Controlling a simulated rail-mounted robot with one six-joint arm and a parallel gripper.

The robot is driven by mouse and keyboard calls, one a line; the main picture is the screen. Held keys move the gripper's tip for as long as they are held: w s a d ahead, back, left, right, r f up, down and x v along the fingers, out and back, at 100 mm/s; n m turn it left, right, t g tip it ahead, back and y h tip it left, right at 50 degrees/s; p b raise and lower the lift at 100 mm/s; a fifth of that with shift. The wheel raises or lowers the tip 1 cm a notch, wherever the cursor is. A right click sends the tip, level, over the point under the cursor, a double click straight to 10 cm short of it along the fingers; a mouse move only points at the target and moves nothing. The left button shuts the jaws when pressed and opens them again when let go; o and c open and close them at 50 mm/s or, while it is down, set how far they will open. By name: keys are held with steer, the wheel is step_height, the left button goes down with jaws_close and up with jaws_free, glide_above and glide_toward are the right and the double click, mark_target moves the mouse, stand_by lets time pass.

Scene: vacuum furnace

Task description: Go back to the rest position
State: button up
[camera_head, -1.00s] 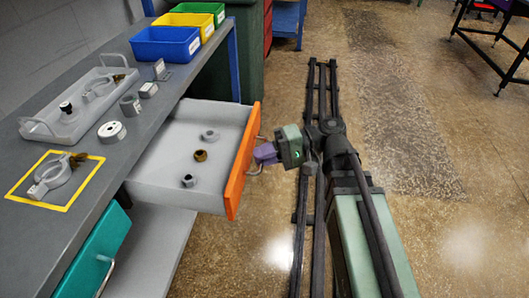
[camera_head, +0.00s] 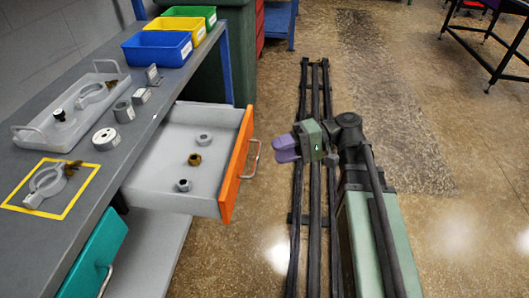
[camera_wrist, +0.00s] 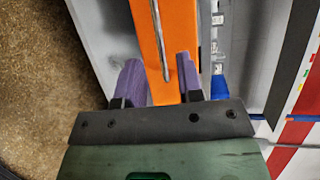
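My gripper (camera_head: 280,148) has two purple fingers and is in the air to the right of the open drawer, clear of its handle. In the wrist view the fingers of my gripper (camera_wrist: 157,72) are spread with nothing held between them. The drawer's orange front (camera_head: 236,166) and its metal handle (camera_head: 252,158) show beyond the fingers there. The drawer (camera_head: 160,187) is pulled out from under the workbench and holds two grey nut-like parts (camera_head: 203,139) (camera_head: 183,185) and a brass one (camera_head: 194,159).
The workbench (camera_head: 60,150) carries a grey tray (camera_head: 25,136), a yellow-framed ring clamp (camera_head: 47,182), small metal parts, and blue (camera_head: 150,58), yellow and green bins. A teal drawer front (camera_head: 95,258) is below. Floor along the rail (camera_head: 304,190) is open on the right.

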steer(key=shift+w+d, duration=0.1)
steer(key=shift+d, duration=0.4)
